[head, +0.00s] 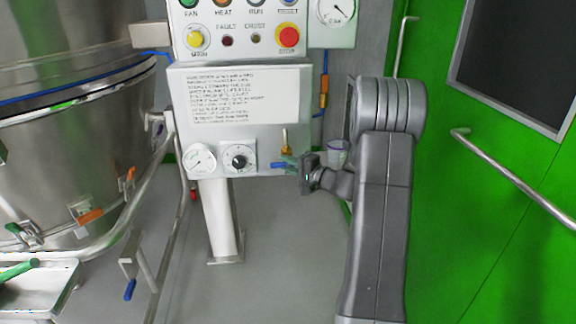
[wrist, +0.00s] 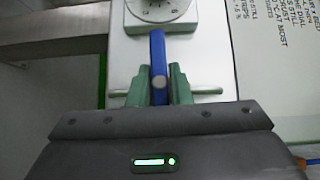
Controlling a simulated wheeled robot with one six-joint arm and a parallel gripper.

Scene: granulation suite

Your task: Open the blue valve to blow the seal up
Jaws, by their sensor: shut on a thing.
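The blue valve handle (head: 278,165) is at the lower right of the grey control panel, below a small brass fitting (head: 285,141). It points left toward the black dial in the head view. In the wrist view the blue handle (wrist: 158,48) runs up toward the dial, across a thin metal rod or pipe (wrist: 207,91). My gripper (head: 291,163) reaches it from the right. The seal cannot be made out for sure.
A pressure gauge (head: 201,161) and a black dial (head: 239,158) sit left of the valve. Panel buttons, including a red stop button (head: 288,37), are above. A steel vessel (head: 75,150) stands left. A green door (head: 490,210) with a rail is right.

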